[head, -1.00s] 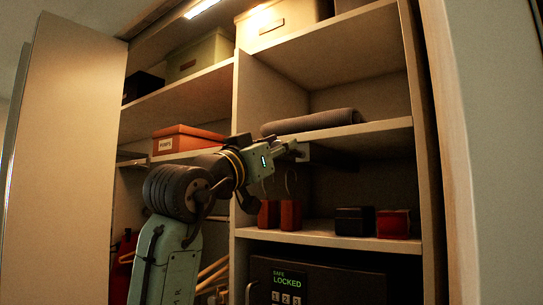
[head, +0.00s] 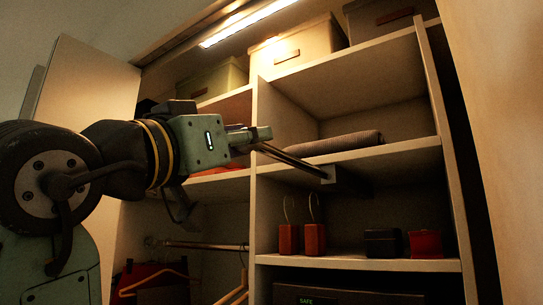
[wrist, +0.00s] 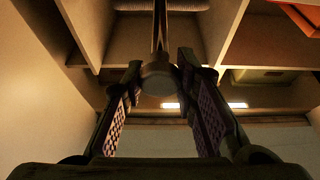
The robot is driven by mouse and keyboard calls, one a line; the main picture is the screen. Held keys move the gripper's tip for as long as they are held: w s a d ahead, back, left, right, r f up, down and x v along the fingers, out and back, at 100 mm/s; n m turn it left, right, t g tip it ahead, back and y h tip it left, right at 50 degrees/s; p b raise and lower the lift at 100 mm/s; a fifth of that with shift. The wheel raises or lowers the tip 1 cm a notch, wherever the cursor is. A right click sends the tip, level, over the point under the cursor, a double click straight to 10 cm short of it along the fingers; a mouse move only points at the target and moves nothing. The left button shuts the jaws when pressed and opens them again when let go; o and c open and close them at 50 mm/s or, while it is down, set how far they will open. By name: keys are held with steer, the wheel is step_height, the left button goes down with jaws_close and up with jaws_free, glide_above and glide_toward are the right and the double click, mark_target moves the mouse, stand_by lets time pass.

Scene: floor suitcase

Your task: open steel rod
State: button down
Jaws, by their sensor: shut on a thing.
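The steel rod (head: 296,162) is a thin metal bar under the middle right shelf. It sticks out of a dark bracket (head: 342,182) toward the front left, with a long stretch of it showing. My gripper (head: 264,136) is shut on the rod's outer end, in front of the cabinet's middle divider. In the wrist view, the rod (wrist: 159,38) runs away between the two fingers (wrist: 158,75), and its round end knob (wrist: 158,84) sits between the patterned pads.
A folded grey cloth (head: 335,144) lies on the shelf above the rod. Red tags (head: 302,239), a dark box (head: 383,244) and a red box (head: 426,244) stand on the shelf below. A hanging rail (head: 205,245) is at the lower left. The space before the shelves is free.

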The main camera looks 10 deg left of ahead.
steer(key=s+a, duration=0.2)
steer(key=s, duration=0.3)
steer(key=shift+s+a, duration=0.15)
steer(key=shift+s, duration=0.15)
steer(key=c, duration=1.3)
jaws_free()
steer(key=v, duration=1.2)
